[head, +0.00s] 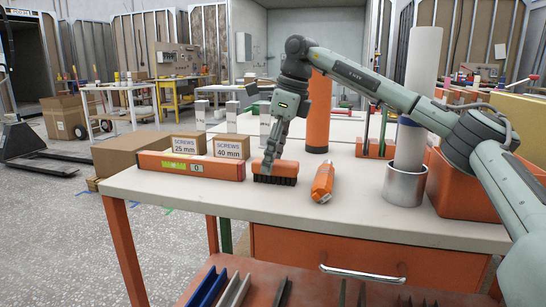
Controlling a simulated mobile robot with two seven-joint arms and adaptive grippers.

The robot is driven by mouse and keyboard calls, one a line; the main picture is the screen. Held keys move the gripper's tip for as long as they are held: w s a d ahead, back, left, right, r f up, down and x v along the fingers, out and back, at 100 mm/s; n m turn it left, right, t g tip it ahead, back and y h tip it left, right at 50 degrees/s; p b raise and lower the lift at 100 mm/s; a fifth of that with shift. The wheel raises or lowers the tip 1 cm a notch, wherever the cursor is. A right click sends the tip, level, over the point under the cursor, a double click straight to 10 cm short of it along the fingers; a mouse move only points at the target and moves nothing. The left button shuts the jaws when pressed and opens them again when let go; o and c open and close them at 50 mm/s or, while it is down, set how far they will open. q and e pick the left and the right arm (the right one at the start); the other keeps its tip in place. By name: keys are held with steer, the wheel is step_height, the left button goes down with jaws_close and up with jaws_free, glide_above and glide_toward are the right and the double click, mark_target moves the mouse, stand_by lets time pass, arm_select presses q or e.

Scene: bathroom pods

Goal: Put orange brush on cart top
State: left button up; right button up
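The orange brush (285,168) with black bristles facing down is at the cart top (230,195), near its back-middle edge. I cannot tell whether the bristles rest on the surface or hang just above it. My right gripper (267,168) points down with its fingertips at the left part of the brush, overlapping its orange body. The fingers are seen nearly edge-on, so their opening and grip on the brush are unclear. My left gripper is not in view.
An orange level (190,167) lies left of the brush, with two screw boxes (231,148) behind it. An orange bottle-like object (323,182) lies close on the right. A metal cup (405,186) holding a white roll stands farther right. The front of the cart top is clear.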

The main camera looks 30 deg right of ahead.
mark_target(276, 161)
steer(key=v, duration=0.3)
steer(key=shift+r, duration=0.2)
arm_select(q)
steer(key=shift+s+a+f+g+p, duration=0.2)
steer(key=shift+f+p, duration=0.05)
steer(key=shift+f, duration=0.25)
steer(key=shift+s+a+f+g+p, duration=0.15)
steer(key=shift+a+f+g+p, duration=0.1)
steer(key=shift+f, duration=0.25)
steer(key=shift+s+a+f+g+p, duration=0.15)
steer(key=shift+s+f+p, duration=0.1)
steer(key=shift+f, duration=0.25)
arm_select(e)
steer(key=v, duration=0.9)
